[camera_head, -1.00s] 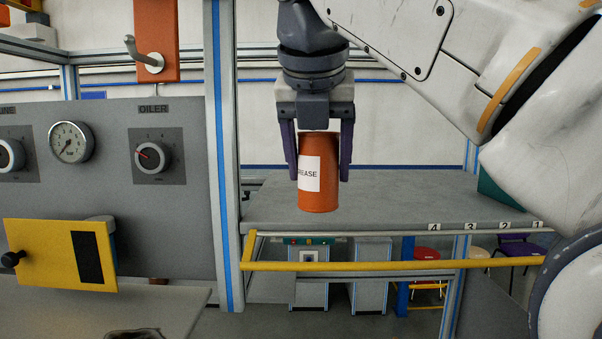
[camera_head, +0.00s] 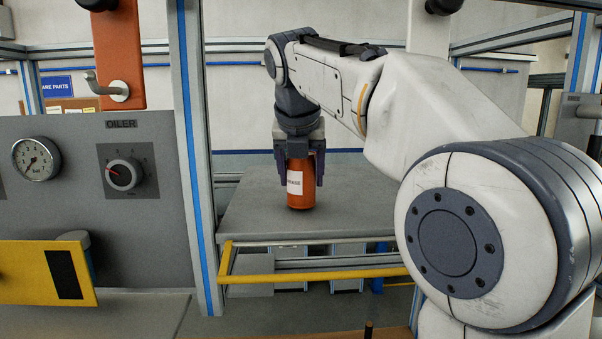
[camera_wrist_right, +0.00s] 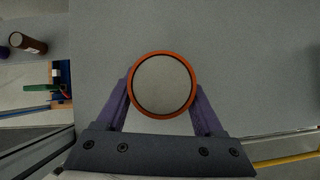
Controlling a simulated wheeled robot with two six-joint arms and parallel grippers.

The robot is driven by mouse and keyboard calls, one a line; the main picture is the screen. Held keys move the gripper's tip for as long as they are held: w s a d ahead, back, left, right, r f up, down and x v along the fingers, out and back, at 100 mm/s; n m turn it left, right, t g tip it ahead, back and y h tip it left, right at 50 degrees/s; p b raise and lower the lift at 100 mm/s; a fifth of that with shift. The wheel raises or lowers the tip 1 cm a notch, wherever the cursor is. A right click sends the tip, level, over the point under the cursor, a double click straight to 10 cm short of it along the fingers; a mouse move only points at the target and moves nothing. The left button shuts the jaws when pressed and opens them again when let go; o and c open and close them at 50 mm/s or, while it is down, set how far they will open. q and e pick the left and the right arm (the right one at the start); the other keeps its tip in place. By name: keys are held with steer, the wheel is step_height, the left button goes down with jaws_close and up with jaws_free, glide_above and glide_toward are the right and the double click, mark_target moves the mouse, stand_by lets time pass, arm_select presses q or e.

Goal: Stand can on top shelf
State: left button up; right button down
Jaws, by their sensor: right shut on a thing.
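The orange grease can (camera_head: 301,187) is upright with a white label. My right gripper (camera_head: 301,172) points down and is shut on it from above, with fingers on its two sides. In the wrist view the can's round grey top with an orange rim (camera_wrist_right: 163,84) sits between the purple fingers of the right gripper (camera_wrist_right: 163,95). The can's bottom is at or just above the grey shelf (camera_head: 255,220); I cannot tell whether they touch. My left gripper is not in view.
A yellow rail (camera_head: 320,272) runs along the shelf's front. A blue-edged post (camera_head: 195,160) stands left of the shelf, beside a grey panel with a gauge (camera_head: 35,158) and an oiler dial (camera_head: 123,174). The shelf around the can is clear. A brown cylinder (camera_wrist_right: 28,42) shows in the wrist view.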

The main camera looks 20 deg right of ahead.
steer(key=shift+f, duration=0.15)
steer(key=shift+f, duration=0.15)
jaws_free()
